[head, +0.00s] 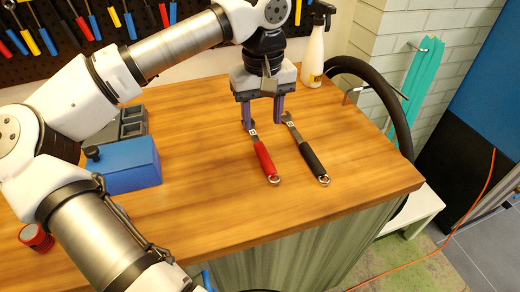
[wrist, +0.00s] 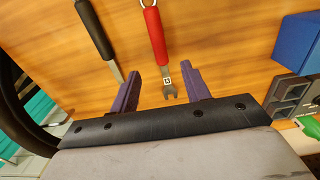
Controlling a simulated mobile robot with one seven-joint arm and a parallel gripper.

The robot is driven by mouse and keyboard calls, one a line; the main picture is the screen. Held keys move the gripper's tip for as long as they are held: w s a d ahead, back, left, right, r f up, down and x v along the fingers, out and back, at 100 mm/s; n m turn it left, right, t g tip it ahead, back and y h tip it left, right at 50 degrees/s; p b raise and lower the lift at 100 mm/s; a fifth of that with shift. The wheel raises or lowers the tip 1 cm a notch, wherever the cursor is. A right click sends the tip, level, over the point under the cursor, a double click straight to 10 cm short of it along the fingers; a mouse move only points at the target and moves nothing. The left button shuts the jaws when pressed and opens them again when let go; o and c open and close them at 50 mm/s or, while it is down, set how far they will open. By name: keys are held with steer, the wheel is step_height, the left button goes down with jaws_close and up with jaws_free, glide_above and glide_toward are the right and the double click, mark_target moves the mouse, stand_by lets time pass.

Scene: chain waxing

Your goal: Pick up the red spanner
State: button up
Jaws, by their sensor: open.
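The red spanner (head: 263,156) lies flat on the wooden worktop, its red handle toward the front edge and its metal head toward the back. A black-handled spanner (head: 308,152) lies to its right. The black spanner (wrist: 96,32) lies outside the left finger. I cannot tell how high my fingertips are above the wood.
A blue box (head: 128,168) and a grey tray (head: 125,125) stand left on the worktop (head: 210,200). A white spray bottle (head: 316,50) stands at the back, beside a black tyre (head: 385,85). A tool board hangs behind.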

mark_target(262, 149)
step_height(262, 149, down, 9)
steer(key=shift+w+f+p, duration=0.1)
steer(key=shift+w+p, duration=0.05)
steer(key=shift+p, duration=0.95)
jaws_close()
